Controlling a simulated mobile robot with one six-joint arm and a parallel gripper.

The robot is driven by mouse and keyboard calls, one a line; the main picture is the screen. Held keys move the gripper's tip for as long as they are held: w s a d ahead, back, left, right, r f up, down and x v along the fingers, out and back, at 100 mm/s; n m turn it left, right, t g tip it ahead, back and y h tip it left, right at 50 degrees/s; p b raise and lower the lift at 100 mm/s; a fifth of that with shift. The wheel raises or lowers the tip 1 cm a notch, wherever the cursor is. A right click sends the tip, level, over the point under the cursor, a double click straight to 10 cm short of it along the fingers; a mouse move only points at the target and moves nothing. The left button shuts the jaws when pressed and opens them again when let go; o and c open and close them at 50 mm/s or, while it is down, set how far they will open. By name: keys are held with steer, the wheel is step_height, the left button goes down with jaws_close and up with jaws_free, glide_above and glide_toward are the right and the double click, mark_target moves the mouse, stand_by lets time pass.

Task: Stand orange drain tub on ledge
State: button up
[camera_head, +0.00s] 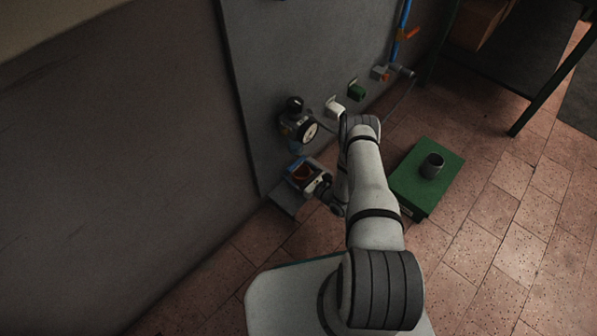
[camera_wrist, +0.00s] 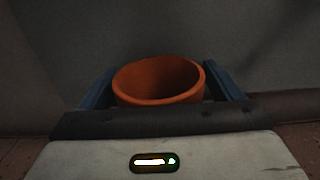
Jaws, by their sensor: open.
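The orange drain tub (camera_wrist: 125,84) stands upright, its open rim facing up, between the two blue fingers of my gripper (camera_wrist: 170,82) in the wrist view. The fingers are open, one on each side of the tub; I cannot tell whether either touches it. The tub's lower part is hidden behind the gripper body. In the head view my gripper (camera_head: 304,174) is low by the wall panel, with the orange tub (camera_head: 301,173) just visible in it. The grey ledge (camera_head: 287,203) juts out at the foot of the panel, under the gripper and tub.
A regulator with a round gauge (camera_head: 309,132) is on the panel just above my gripper. White (camera_head: 335,108) and green (camera_head: 356,91) fittings sit further along. A green platform (camera_head: 440,196) with a dark cup (camera_head: 432,165) stands on the tiles at right. Floor is clear at lower right.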

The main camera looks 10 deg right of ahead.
steer(key=shift+r, duration=0.15)
steer(key=shift+s+d+r+p, duration=0.1)
steer(key=shift+s+d+p, duration=0.05)
steer(key=shift+p, duration=0.15)
steer(key=p+v, duration=0.2)
steer(key=v, duration=0.9)
steer(key=shift+s+p, duration=0.3)
steer(key=shift+p, duration=0.05)
steer(key=shift+d, duration=0.15)
